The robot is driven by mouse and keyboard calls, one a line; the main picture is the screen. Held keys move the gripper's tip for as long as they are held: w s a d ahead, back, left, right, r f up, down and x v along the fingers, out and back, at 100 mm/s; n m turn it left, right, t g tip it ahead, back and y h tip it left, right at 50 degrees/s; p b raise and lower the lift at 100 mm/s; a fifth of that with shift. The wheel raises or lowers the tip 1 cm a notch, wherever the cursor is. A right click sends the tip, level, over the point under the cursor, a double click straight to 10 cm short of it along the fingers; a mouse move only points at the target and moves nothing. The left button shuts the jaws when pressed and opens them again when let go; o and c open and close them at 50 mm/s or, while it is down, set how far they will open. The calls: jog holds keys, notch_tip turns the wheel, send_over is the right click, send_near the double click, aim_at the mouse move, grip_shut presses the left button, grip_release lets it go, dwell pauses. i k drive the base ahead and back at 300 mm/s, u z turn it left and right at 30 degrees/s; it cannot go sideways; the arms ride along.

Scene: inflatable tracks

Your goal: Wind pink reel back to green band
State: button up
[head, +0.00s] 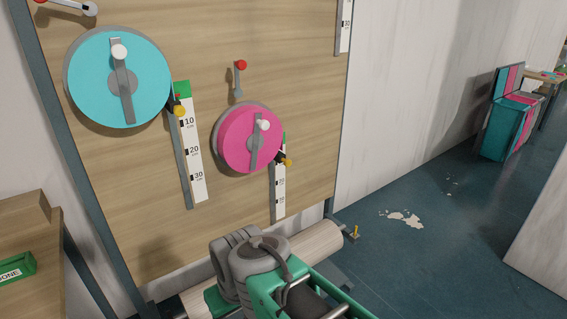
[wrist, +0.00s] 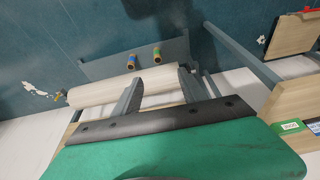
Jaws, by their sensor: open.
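The pink reel (head: 240,140) is on the wooden board, with a grey crank arm (head: 256,152) and a white knob (head: 263,125) pointing up. To its right is a white scale strip (head: 279,205), its upper part partly hidden by the reel. A sliver of the green band (head: 284,138) shows at the strip's top. A yellow and black marker (head: 285,161) sits below that green. My gripper (wrist: 158,82) is open and empty in the wrist view, pointing towards a pale roller. The wrist view does not show the reel.
A larger turquoise reel (head: 95,85) with its own scale (head: 193,150) is at upper left. A red-knobbed lever (head: 239,78) is above the pink reel. The pale roller (head: 318,242) lies low at the board's base. Blue floor (head: 420,255) is open at right.

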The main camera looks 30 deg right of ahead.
aim_at(247, 136)
jog(key=u, duration=0.05)
jog(key=k, duration=1.2)
jog(key=z, duration=0.7)
jog(key=i, duration=0.9)
jog(key=u, duration=0.5)
jog(key=i, duration=0.7)
jog(key=u, duration=0.75)
